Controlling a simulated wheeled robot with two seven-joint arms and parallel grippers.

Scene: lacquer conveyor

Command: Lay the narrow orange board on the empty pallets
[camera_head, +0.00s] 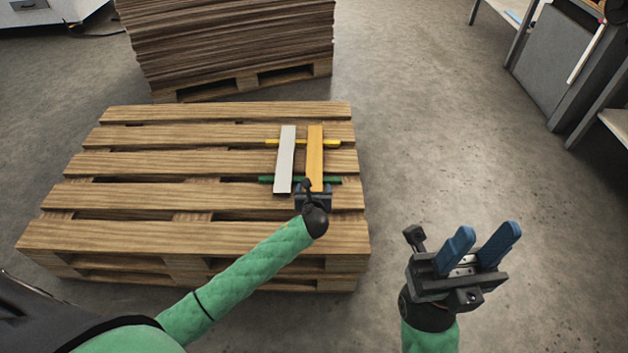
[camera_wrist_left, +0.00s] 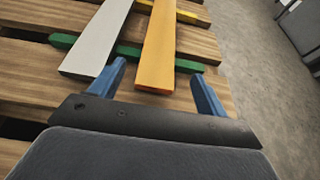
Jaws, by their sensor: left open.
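The narrow orange board (camera_head: 315,155) lies on the wooden pallets (camera_head: 180,195), near their right edge. It rests across a yellow strip (camera_head: 332,143) and a green strip (camera_head: 328,180). My left gripper (camera_head: 313,190) is at the board's near end. In the left wrist view its open blue fingers (camera_wrist_left: 158,88) stand on either side of the near end of the orange board (camera_wrist_left: 158,55), with gaps showing. A white board (camera_head: 285,158) lies just left of the orange one. My right gripper (camera_head: 483,248) is open and empty over the floor at the right.
A stack of brown sheets (camera_head: 235,35) on a pallet stands behind. Grey workbenches (camera_head: 560,70) stand at the far right. The left and middle of the pallet top are bare, and the floor (camera_head: 440,140) to the right is clear.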

